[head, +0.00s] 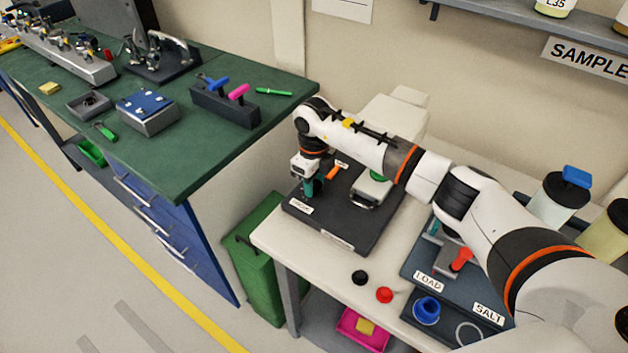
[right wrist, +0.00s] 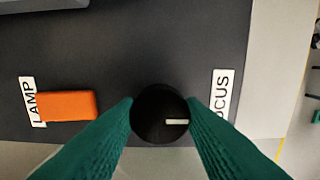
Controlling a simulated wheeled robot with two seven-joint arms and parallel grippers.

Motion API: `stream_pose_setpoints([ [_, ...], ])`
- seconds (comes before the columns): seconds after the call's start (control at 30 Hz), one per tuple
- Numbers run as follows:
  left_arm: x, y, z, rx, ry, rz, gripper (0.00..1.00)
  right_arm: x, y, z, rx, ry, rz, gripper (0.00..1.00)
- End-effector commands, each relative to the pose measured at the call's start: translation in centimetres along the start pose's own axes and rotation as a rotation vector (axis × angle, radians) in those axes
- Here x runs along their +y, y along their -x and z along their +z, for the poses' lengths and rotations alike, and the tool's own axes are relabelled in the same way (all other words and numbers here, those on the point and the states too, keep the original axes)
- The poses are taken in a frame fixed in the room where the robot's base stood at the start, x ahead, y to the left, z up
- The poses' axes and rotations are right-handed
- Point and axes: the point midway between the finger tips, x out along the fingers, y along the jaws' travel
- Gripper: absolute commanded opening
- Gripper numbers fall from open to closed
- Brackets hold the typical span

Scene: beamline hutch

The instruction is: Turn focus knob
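The focus knob (right wrist: 158,112) is round and black with a white pointer line, which points right in the right wrist view. It sits on a dark base plate (head: 345,233) next to a partly covered FOCUS label (right wrist: 220,95). My right gripper (right wrist: 160,110) has its teal fingers on both sides of the knob, with the tips against its edges. In the head view my right gripper (head: 311,188) points down over the plate's left part and hides the knob. My left gripper is not in view.
An orange lamp switch (right wrist: 67,106) stands beside the knob, near the LAMP label (right wrist: 32,102). A black cap (head: 360,277) and a red cap (head: 384,295) lie on the white table. A dark tray (head: 413,262) is to the right. A green-topped bench (head: 185,180) stands left.

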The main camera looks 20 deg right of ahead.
Motion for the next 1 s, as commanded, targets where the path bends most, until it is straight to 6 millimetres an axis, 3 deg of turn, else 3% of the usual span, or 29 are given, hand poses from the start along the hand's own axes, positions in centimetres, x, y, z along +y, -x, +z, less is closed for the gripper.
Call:
stream_pose_setpoints([
  [0.03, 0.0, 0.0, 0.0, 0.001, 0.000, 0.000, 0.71, 0.0, 0.0, 0.0, 0.000, 0.000, 0.000, 0.27],
  [0.13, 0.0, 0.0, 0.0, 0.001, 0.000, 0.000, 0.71, 0.0, 0.0, 0.0, 0.000, 0.000, 0.000, 0.12],
  [0.57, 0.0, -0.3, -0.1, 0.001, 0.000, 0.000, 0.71, 0.0, 0.0, -0.1, 0.001, -0.104, 0.000, 0.12],
  [1.0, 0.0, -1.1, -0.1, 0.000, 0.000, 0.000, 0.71, 0.1, 0.1, -0.1, 0.003, -0.470, 0.000, 0.12],
])
